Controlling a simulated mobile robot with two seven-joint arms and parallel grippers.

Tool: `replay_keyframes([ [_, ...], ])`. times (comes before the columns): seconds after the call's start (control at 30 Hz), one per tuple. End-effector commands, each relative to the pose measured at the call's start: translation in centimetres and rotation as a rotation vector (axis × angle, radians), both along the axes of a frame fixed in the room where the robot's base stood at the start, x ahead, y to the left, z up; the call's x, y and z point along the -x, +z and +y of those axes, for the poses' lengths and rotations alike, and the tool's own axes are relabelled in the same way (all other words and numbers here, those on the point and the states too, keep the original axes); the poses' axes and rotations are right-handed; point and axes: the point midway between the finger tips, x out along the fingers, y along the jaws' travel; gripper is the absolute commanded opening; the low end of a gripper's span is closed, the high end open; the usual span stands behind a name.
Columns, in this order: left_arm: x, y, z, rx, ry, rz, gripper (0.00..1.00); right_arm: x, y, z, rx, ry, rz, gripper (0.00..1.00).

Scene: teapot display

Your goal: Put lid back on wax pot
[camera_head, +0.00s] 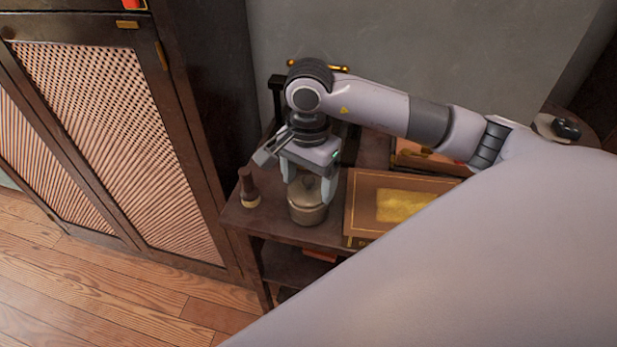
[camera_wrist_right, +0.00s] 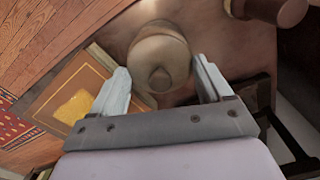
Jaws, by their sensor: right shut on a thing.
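The wax pot (camera_head: 307,212) is a small, round, dull metal pot on the dark wooden table near its front left corner. Its domed lid (camera_head: 309,188) with a knob sits at the pot's top, and it also shows in the right wrist view (camera_wrist_right: 160,55). From these views I cannot tell whether the lid is fully seated. My right gripper (camera_head: 308,184) points down over the pot, with one finger on each side of the lid, shut on it. The fingers hide part of the lid's sides. My left gripper is not in view.
A dark brown bottle-like object (camera_head: 249,188) stands just left of the pot. A flat framed box with a yellow panel (camera_head: 362,190) lies close on the right. A cabinet with lattice doors (camera_head: 110,120) stands left of the table, and a grey wall (camera_head: 430,50) is behind.

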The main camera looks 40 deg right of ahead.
Motion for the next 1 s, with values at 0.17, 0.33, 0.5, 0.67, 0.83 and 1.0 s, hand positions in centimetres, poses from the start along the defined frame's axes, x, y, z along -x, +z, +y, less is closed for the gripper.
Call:
replay_keyframes([
  [0.17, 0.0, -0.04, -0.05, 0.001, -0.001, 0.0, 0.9, 0.01, -0.05, -0.01, 0.0, 0.0, 0.0, 0.49],
  [0.33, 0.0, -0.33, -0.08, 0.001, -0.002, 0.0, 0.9, 0.0, -0.22, -0.03, 0.001, 0.0, 0.0, 0.49],
  [0.5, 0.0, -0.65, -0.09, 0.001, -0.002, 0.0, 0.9, 0.02, -0.38, -0.04, 0.001, 0.0, 0.0, 0.49],
  [0.67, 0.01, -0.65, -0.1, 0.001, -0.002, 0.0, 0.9, 0.02, -0.34, -0.02, 0.0, 0.0, 0.0, 0.49],
  [0.83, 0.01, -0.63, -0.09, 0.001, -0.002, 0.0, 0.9, 0.02, -0.32, -0.02, 0.0, 0.0, 0.0, 0.49],
  [1.0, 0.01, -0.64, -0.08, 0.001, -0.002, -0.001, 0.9, 0.02, -0.33, -0.02, 0.0, 0.0, 0.0, 0.49],
])
